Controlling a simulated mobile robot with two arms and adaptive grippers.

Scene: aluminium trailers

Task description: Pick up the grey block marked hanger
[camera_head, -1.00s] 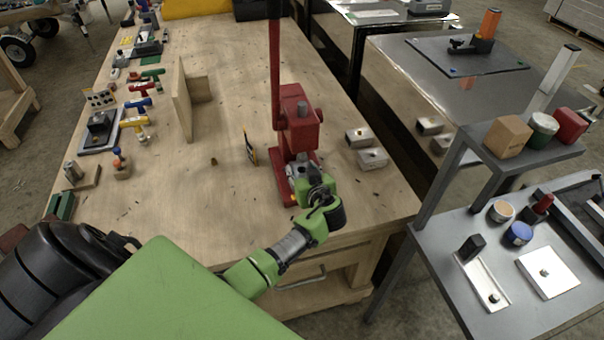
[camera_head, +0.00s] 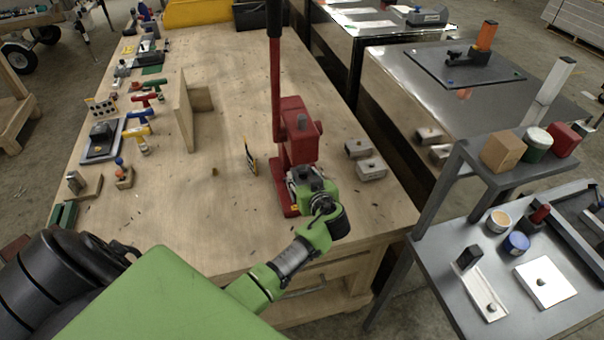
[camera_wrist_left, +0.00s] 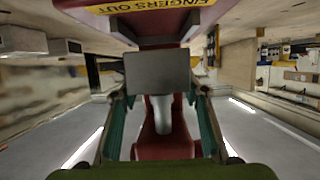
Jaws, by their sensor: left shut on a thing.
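My left gripper (camera_head: 314,186) is at the base of the red press (camera_head: 296,132), under its head. In the left wrist view its two fingers are shut on a plain grey block (camera_wrist_left: 158,73), seen end-on between the fingertips. No marking on this block is legible. The red press, with a yellow "FINGERS OUT" label (camera_wrist_left: 150,6), is right behind and around the block. In the head view the gripper and the press mostly hide the held block. My right gripper is not in view.
Two more grey blocks (camera_head: 357,148) (camera_head: 371,168) lie on the wooden bench (camera_head: 232,120) right of the press. A wooden upright (camera_head: 183,112) is further left. The bench's middle is mostly clear.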

